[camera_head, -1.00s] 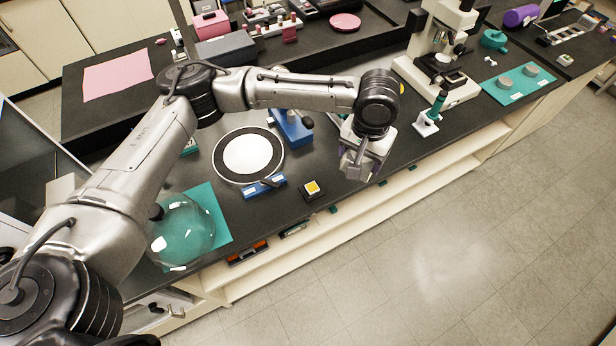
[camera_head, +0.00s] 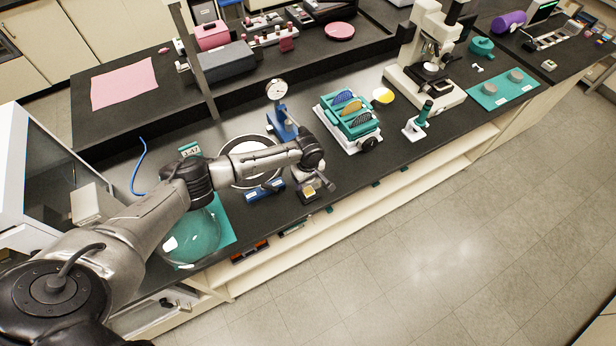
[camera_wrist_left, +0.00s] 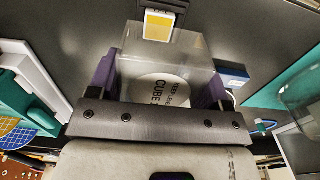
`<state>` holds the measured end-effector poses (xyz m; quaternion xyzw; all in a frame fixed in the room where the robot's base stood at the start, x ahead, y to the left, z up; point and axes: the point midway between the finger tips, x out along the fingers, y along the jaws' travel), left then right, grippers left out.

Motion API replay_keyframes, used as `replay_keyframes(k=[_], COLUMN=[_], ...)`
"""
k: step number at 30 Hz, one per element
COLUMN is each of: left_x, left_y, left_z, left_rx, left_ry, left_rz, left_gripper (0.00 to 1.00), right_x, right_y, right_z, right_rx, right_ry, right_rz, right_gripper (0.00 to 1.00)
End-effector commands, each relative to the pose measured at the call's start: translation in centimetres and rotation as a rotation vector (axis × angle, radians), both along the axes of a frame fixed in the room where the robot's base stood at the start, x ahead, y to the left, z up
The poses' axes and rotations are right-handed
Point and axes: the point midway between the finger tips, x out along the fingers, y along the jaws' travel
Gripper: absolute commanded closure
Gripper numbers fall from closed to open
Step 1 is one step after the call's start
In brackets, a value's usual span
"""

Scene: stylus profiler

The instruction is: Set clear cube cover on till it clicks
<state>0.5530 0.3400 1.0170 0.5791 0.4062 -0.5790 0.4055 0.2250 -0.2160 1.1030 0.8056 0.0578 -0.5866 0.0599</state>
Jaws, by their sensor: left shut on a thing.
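My left gripper (camera_head: 320,184) is beside the small yellow-topped block on a dark base (camera_head: 310,191), which it partly hides in the head view. In the left wrist view my left gripper (camera_wrist_left: 157,84) has its purple fingers shut on the sides of the clear cube cover (camera_wrist_left: 185,50). A round white label reading "CUBE" shows at the cover, between the fingers. The yellow-topped block (camera_wrist_left: 158,25) shows just beyond the cover's far edge. I cannot tell whether the cover touches it. The cover is hard to make out in the head view. My right gripper is not in view.
A blue piece (camera_head: 265,191) and a round white-and-black plate (camera_head: 238,172) are left of the gripper. A blue dial gauge stand (camera_head: 283,122) is behind it. A clear dome (camera_head: 192,240) sits further left. A teal rack of discs (camera_head: 350,122) stands to the right.

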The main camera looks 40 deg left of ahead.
Motion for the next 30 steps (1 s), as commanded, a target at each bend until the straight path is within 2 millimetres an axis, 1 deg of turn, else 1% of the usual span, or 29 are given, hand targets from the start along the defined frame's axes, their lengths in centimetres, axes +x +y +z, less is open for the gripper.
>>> replay_keyframes(k=[7, 12, 15, 21, 30], left_x=[0.0, -0.1, -0.1, 0.0, 0.0], left_y=[0.0, -0.2, -0.2, -0.2, -0.2], left_z=[0.1, 0.3, -1.2, -3.0, -4.7], left_rx=[-0.001, -0.002, -0.002, -0.001, -0.001], left_ry=[0.0, 0.004, 0.004, 0.003, 0.003], left_rz=[-0.001, 0.001, 0.0, 0.0, -0.001], left_gripper=[0.71, 0.71, 0.71, 0.71, 0.71], right_x=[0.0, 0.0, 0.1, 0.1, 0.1], right_y=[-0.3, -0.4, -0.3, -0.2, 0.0], right_z=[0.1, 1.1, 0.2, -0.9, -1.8], right_rx=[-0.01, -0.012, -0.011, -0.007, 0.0], right_ry=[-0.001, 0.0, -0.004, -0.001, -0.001], right_rz=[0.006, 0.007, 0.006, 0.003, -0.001], right_gripper=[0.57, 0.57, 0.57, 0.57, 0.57])
